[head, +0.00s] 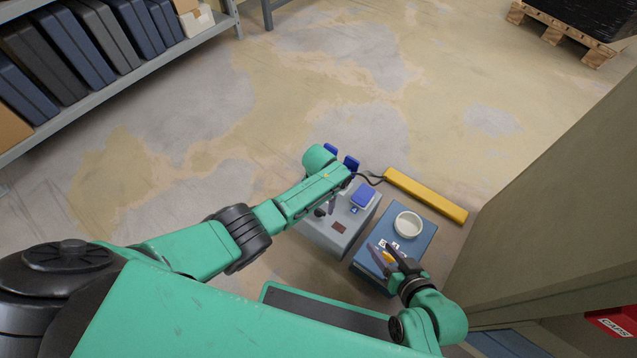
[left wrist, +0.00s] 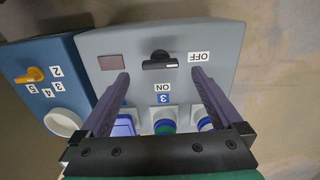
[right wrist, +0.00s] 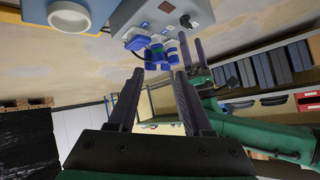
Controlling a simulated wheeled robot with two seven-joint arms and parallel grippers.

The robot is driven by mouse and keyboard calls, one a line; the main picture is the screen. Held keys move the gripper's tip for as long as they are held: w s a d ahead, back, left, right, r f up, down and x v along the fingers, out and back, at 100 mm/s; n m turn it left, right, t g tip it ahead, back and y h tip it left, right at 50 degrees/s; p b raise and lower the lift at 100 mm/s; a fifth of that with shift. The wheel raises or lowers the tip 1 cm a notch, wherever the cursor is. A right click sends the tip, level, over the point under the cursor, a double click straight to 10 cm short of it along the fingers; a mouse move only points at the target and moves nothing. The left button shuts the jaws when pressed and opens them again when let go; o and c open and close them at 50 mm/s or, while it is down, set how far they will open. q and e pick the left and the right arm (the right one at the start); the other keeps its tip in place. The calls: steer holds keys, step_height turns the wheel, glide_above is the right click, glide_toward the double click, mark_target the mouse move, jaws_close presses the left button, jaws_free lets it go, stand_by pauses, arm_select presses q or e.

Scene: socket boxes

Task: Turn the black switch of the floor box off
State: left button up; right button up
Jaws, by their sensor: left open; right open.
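The grey floor box (head: 349,234) stands on the floor, partly covered by my left arm in the head view. In the left wrist view its black switch (left wrist: 160,62) lies between an OFF label (left wrist: 198,57) and an ON label (left wrist: 163,87). I cannot tell for certain which label it points to. My left gripper (left wrist: 160,74) is open, its fingers on either side of the switch in that view; contact cannot be told. The switch also shows in the right wrist view (right wrist: 187,21). My right gripper (head: 384,256) is open and empty near the blue box's top.
A blue box (head: 416,243) with a yellow knob (left wrist: 35,74) and a white round socket (head: 408,224) stands beside the grey one. Blue plugs (head: 363,196) sit on the grey box. A yellow bar (head: 426,195) lies behind; a wall panel (head: 560,190) rises right. Floor left is clear.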

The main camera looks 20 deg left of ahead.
arm_select(q)
step_height(320, 180, up, 4)
steer(key=shift+f+p, duration=0.1)
steer(key=shift+p, duration=1)
step_height(320, 180, up, 4)
steer(key=p, duration=0.3)
glide_above(319, 209)
step_height(319, 209, up, 2)
steer(key=shift+r+p, duration=0.2)
steer(key=shift+p, duration=0.2)
arm_select(e)
steer(key=s+d+r+g+h, duration=0.2)
steer(key=d+g, duration=0.1)
steer(key=d, duration=0.3)
steer(key=s+d+r+g+h, duration=0.3)
steer(key=d+g, duration=0.1)
steer(key=d, duration=0.2)
steer(key=shift+s+d+r, duration=0.2)
steer(key=shift+s+r, duration=0.1)
steer(key=shift+r, duration=0.05)
